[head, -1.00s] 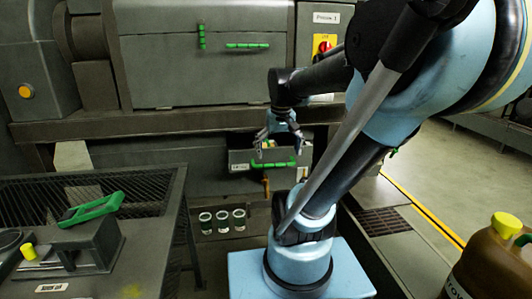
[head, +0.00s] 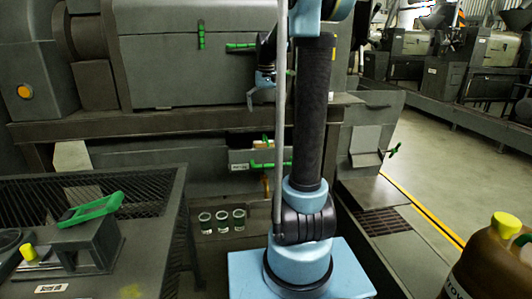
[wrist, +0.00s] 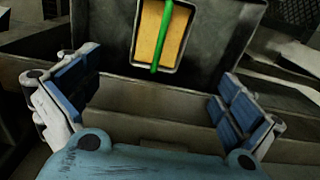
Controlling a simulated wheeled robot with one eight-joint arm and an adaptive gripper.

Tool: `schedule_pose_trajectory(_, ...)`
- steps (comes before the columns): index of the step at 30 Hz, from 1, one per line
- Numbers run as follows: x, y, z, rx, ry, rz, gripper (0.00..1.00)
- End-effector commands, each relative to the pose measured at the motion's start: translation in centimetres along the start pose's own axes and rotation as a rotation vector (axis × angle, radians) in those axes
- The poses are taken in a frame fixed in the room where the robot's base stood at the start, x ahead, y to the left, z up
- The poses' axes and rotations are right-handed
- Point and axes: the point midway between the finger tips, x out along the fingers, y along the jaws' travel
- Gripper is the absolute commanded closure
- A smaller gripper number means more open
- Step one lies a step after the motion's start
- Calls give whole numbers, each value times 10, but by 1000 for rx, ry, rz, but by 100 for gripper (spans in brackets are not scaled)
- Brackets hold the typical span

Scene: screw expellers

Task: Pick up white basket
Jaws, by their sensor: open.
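I cannot make out a white basket for certain in either view. In the head view my gripper (head: 263,88) hangs in front of the large machine, above the low tray or drawer. In the wrist view its two blue-padded fingers (wrist: 160,108) are spread wide with nothing between them. Beyond them is a dark panel (wrist: 215,22) with a yellow-filled opening (wrist: 152,38) and a green bar (wrist: 164,30) across it. The low tray or drawer (head: 240,157), with a green handle (head: 265,165), is partly hidden by my arm.
The large grey machine (head: 160,70) fills the back. Several small cups (head: 222,221) stand low in front of it. A dark mesh-topped table (head: 150,190) with a green-handled device (head: 90,210) is at left. A brown jug (head: 495,262) stands front right. Floor is open at right.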

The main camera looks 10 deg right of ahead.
Motion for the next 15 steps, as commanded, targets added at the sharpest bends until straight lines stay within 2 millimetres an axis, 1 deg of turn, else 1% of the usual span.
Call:
schedule_pose_trajectory(2, 2, 0, -5, 0, -2, 0, 0)
schedule_pose_trajectory(5, 11, 0, -6, 0, -3, 0, 0)
schedule_pose_trajectory(15, 66, 0, -5, 0, -3, 0, 0)
